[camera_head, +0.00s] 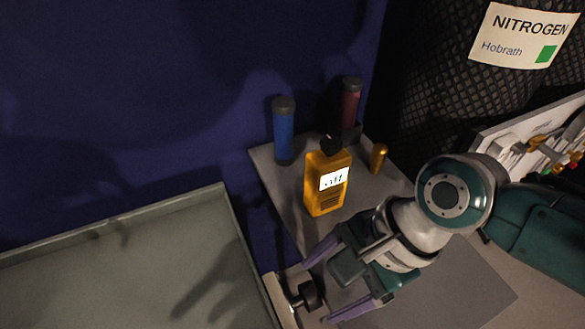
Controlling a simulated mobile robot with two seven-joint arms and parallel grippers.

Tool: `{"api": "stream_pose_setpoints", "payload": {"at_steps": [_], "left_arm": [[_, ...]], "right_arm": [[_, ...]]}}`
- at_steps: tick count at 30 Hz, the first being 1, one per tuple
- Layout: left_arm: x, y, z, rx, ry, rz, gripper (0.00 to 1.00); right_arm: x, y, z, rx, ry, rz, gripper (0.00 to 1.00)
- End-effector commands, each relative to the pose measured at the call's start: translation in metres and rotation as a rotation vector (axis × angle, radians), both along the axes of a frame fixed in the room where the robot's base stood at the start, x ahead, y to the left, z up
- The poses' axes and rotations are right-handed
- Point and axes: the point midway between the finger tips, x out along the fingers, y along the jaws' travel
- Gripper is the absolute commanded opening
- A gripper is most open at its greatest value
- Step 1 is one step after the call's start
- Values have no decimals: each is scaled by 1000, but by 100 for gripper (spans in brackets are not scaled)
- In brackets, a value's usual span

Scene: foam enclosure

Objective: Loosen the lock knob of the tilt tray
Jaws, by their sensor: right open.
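The tilt tray (222,215) is a wide grey tray with a raised rim at the lower left. A black lock knob (309,295) sits on a pale bracket (276,291) at the tray's right side. My right gripper (318,292) comes in from the right with its two purple fingers spread. In this view the knob lies between the fingertips, one above it and one below. I see no clear contact, and cannot tell the depth between knob and fingers. My left gripper is not in view.
Behind my right gripper, a grey surface (272,176) holds a yellow device (318,203) reading "off", a blue cylinder (284,138), a dark red cylinder (349,103) and a small orange cylinder (378,158). A "NITROGEN" sign (520,35) hangs on dark foam at upper right.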

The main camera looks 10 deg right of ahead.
Motion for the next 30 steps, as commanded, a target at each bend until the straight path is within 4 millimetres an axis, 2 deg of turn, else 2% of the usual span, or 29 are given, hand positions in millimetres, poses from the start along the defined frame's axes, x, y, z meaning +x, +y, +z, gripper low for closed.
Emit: {"api": "stream_pose_setpoints", "payload": {"at_steps": [1,6,11,19,30], "left_arm": [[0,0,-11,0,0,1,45],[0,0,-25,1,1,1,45],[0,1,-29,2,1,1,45],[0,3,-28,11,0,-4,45],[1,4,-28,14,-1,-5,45]], "right_arm": [[1,5,-15,1,0,1,82],[2,16,-37,1,-1,2,82],[3,21,-45,1,-1,2,82],[3,21,-45,0,-2,2,82],[3,21,-45,0,-2,2,40]]}}
